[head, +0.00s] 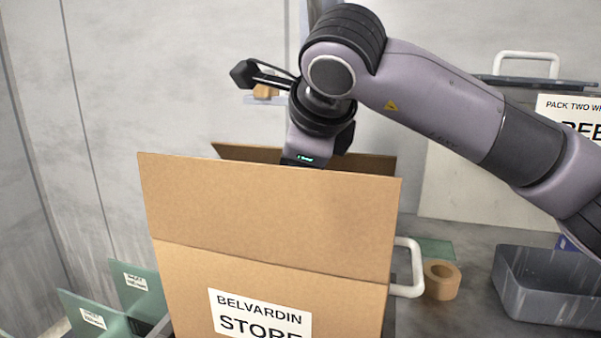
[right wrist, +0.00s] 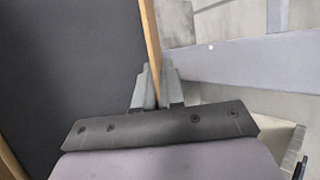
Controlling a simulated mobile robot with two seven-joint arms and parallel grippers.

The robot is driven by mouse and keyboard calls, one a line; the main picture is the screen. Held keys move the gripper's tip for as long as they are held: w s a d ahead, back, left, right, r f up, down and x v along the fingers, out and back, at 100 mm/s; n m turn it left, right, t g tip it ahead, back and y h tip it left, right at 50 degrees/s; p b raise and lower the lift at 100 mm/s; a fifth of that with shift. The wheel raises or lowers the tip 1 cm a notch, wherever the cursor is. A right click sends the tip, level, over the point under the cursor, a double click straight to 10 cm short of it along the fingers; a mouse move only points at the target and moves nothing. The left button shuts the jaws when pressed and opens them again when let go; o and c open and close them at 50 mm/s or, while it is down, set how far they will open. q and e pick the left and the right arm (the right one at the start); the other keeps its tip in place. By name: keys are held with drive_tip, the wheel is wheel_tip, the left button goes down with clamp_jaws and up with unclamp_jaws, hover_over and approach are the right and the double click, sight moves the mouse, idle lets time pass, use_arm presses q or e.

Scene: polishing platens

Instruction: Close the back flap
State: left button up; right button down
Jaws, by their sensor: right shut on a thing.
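The brown cardboard box (head: 200,290) stands in the middle of the head view with its front flap (head: 270,205) upright. The back flap (head: 375,164) also stands up behind it, with only its upper part showing. My right arm comes in from the right and reaches down behind the front flap, which hides the fingertips. In the right wrist view my right gripper (right wrist: 157,92) is shut on the thin brown edge of the back flap (right wrist: 151,40), with a finger on each side. The inside of the box is hidden in the head view. My left gripper is not in view.
A tape roll (head: 441,280), a white handle (head: 410,268) and a grey bin (head: 550,288) are right of the box. Green dividers (head: 95,308) stand at the lower left. A panel with a printed sign (head: 570,115) is behind on the right.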

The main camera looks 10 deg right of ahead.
drive_tip(key=shift+s+a, duration=0.1)
idle(0.4)
drive_tip(key=c, duration=1.3)
unclamp_jaws()
drive_tip(key=shift+v, duration=3.55)
drive_tip(key=shift+s, duration=0.1)
